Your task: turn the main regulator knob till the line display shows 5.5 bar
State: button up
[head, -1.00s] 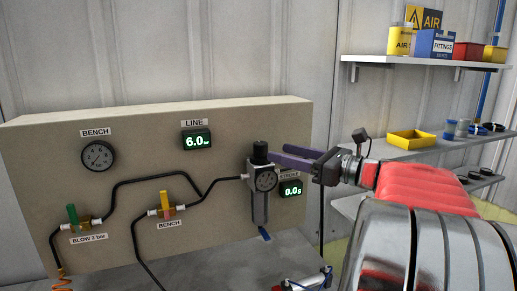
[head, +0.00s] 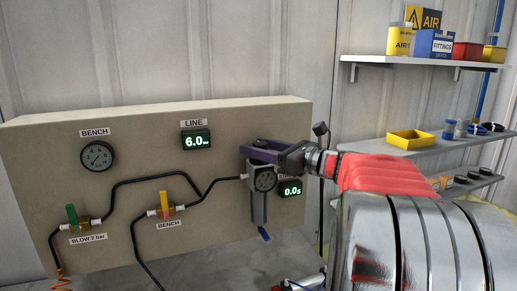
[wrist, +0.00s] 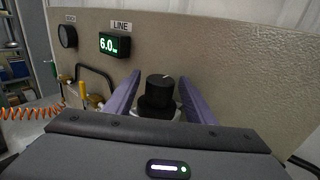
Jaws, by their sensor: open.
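The main regulator knob (wrist: 159,92) is black with a pale index mark on top. In the wrist view it stands between the two purple fingers of my gripper (wrist: 150,93), with a visible gap on the left; on the right it is close to the finger. My gripper (head: 262,150) is open around the knob and hides most of it in the head view.
A second display (head: 290,189) right of the regulator reads 0.0. The bench gauge (head: 97,156), the green-handled valve (head: 72,216) and the yellow-handled valve (head: 165,203) are on the board to the left. Shelves with a yellow bin (head: 411,140) stand at the right.

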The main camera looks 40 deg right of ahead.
jog(key=shift+c, duration=0.7)
jog(key=c, duration=0.9)
jog(key=shift+a, duration=0.1)
jog(key=shift+n+g+y, duration=0.3)
jog(key=shift+n+y, duration=0.2)
jog(key=shift+y, duration=0.3)
jog(key=shift+f+n+g+y, duration=0.1)
jog(key=shift+n+g+y, duration=0.6)
jog(key=shift+y, duration=0.4)
jog(key=shift+n+g+y, duration=2)
jog(key=shift+n+y, duration=0.1)
jog(key=shift+y, duration=0.2)
